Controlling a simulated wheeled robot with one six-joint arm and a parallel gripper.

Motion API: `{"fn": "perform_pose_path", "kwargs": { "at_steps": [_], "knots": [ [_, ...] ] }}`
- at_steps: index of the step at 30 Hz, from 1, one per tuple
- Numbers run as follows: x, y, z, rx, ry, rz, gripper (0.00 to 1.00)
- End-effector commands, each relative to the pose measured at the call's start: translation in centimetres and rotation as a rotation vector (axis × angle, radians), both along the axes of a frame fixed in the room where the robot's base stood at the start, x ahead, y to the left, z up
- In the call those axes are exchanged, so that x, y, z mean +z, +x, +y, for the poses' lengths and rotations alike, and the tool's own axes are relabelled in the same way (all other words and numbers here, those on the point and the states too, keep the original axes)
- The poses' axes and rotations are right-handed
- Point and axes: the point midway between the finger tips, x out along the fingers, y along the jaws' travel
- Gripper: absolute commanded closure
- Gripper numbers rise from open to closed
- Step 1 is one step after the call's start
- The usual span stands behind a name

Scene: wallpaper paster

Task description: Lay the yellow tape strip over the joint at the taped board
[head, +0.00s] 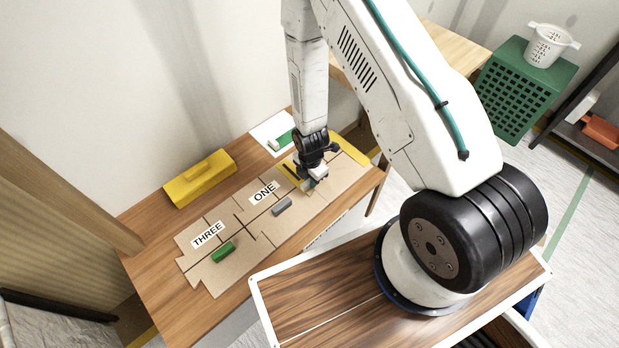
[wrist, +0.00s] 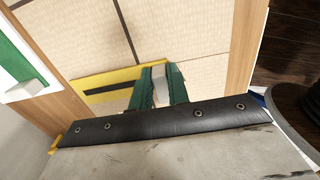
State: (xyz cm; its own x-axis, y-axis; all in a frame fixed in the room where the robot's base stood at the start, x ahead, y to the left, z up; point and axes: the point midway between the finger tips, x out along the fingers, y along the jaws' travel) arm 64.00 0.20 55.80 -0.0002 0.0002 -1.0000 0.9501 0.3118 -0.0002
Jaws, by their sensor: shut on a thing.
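My gripper (head: 310,183) is low over the right end of a row of tan boards (head: 245,225). In the wrist view its green fingers (wrist: 160,88) are shut on a pale grey piece (wrist: 161,78), which looks like a grip. A yellow strip (wrist: 122,74) with a black bar runs behind the fingers, across the board (wrist: 120,35); it also shows left of my gripper in the head view (head: 284,175). I cannot tell whether the strip is held or touches the board. The fingers hide its middle and the board's label.
A yellow case (head: 199,178) stands against the wall. A white sheet with a green piece (head: 280,141) lies behind. The wooden table (head: 155,237) is bare at its left.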

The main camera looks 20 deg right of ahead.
Motion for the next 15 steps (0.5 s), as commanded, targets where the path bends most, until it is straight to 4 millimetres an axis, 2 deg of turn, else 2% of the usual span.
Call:
{"fn": "perform_pose_path", "kwargs": {
  "at_steps": [7, 8, 9, 15],
  "knots": [
    [-0.32, 0.02, -0.09, -0.001, 0.0, 0.0, 1.0],
    [-0.27, 0.03, -0.09, -0.001, 0.0, -0.001, 0.74],
    [-0.26, 0.03, -0.15, -0.002, 0.0, -0.001, 0.63],
    [-0.24, 0.03, -0.22, -0.003, 0.0, 0.0, 0.61]
  ]
}}
